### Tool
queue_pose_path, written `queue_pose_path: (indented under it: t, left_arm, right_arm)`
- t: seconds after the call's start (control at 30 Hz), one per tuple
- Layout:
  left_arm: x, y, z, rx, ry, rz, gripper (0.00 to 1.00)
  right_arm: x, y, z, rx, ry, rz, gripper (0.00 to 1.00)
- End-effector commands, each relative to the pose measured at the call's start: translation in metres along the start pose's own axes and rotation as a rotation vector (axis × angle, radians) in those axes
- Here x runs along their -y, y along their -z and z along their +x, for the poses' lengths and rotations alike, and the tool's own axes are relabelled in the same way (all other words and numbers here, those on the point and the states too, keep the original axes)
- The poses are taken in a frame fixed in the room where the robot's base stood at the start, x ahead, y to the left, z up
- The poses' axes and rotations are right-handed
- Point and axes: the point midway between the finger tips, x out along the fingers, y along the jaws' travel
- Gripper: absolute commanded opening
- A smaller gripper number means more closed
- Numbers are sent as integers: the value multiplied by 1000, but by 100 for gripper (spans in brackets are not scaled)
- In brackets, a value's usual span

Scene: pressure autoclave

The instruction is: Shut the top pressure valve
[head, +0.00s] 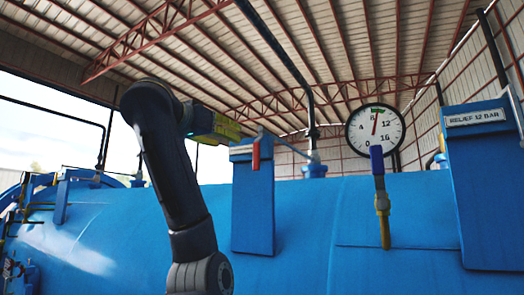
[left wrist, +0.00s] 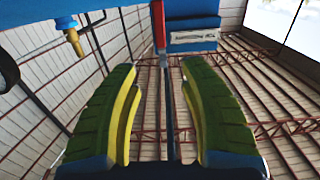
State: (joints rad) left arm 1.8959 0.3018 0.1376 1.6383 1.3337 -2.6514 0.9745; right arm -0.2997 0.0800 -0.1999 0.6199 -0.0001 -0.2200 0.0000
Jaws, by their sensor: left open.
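A red lever (head: 256,153) hangs on the front of a blue box-shaped post (head: 252,210) on top of the blue vessel. I cannot tell from labels which is the top pressure valve. My left gripper (head: 236,130), with green and yellow fingers, is left of the post near its top. In the left wrist view its fingers (left wrist: 160,68) are apart and empty. The red lever (left wrist: 159,25) shows beyond the fingertips, not between the pads. My right gripper is not in view.
A dark pipe (head: 290,70) rises behind the post. The vessel's top (head: 330,230) is otherwise mostly clear.

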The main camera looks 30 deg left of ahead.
Motion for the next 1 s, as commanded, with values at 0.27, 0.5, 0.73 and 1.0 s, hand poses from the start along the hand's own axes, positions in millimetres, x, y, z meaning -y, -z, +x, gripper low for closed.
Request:
queue_pose_path:
  t: [0.27, 0.5, 0.73, 1.0]
  left_arm:
    - [1, -1, 18, 6, 5, 3, 44]
    - [0, -1, 51, 5, 4, 3, 44]
    - [1, -1, 86, 4, 5, 4, 44]
    - [1, 0, 130, 4, 3, 2, 44]
  right_arm:
    - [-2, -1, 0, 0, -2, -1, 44]
    - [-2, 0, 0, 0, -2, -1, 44]
    - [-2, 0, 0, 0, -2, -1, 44]
    - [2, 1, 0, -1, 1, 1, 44]
